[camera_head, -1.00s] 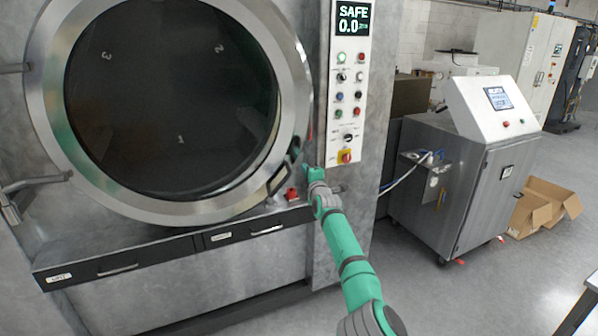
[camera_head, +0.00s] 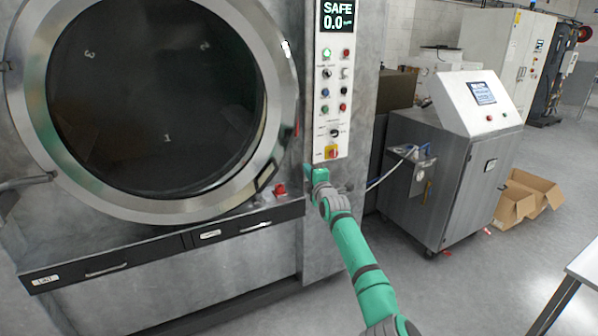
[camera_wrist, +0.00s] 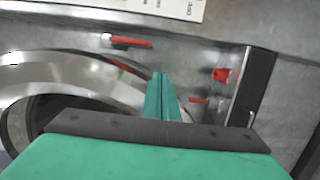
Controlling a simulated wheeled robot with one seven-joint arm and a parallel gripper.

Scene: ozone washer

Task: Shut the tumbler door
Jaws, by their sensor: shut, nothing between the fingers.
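The tumbler door (camera_head: 103,206) is a wide round metal ring with dark glass at the left of the head view. It lies close to the machine front; I cannot tell whether a gap is left. A dark-edged handle (camera_head: 267,176) is at its lower right rim. The ring also shows at the left of the wrist view (camera_wrist: 75,70). My green gripper is right of the door's lower right edge, below the control panel. Its fingers (camera_wrist: 161,96) are together and empty in the wrist view.
A control panel (camera_head: 335,110) reading SAFE is above my gripper. A red part (camera_head: 280,189) sits by the ledge with drawer fronts (camera_head: 105,262). Red bars (camera_wrist: 130,42) are near my fingers. A steel cabinet (camera_head: 440,180) and open carton (camera_head: 525,198) stand right, with clear floor before them.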

